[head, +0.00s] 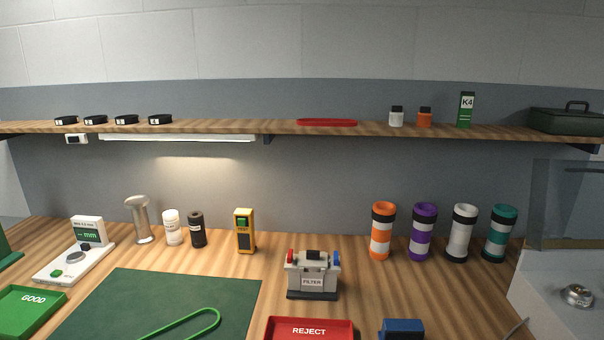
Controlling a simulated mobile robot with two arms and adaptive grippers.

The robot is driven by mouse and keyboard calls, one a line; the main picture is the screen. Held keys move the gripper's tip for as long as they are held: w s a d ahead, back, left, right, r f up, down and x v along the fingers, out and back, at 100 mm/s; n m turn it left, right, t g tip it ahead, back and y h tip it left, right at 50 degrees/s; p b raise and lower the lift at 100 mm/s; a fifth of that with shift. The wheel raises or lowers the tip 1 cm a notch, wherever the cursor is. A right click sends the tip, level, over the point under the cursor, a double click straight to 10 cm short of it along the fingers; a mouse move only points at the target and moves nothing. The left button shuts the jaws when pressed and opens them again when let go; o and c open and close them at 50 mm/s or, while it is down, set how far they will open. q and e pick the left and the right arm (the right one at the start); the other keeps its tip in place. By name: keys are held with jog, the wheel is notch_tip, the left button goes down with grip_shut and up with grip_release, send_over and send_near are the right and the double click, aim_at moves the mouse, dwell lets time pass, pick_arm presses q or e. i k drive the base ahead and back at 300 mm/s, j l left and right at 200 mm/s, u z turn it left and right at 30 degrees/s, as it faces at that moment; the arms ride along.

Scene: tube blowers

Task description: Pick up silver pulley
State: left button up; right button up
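A small round silver metal part (577,295), which looks like the silver pulley, lies on a pale grey surface at the far right. It stands below a clear panel (565,200) and nothing touches it. Neither of my grippers is in view.
A green mat (150,300) with a green belt loop (190,326) lies front left. A green GOOD tray (30,303), a red REJECT tray (310,328) and a FILTER unit (312,278) stand on the wooden bench. Several striped tubes (424,236) stand back right; a shelf (280,128) hangs above.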

aim_at(583, 301)
jog(key=z, duration=1.55)
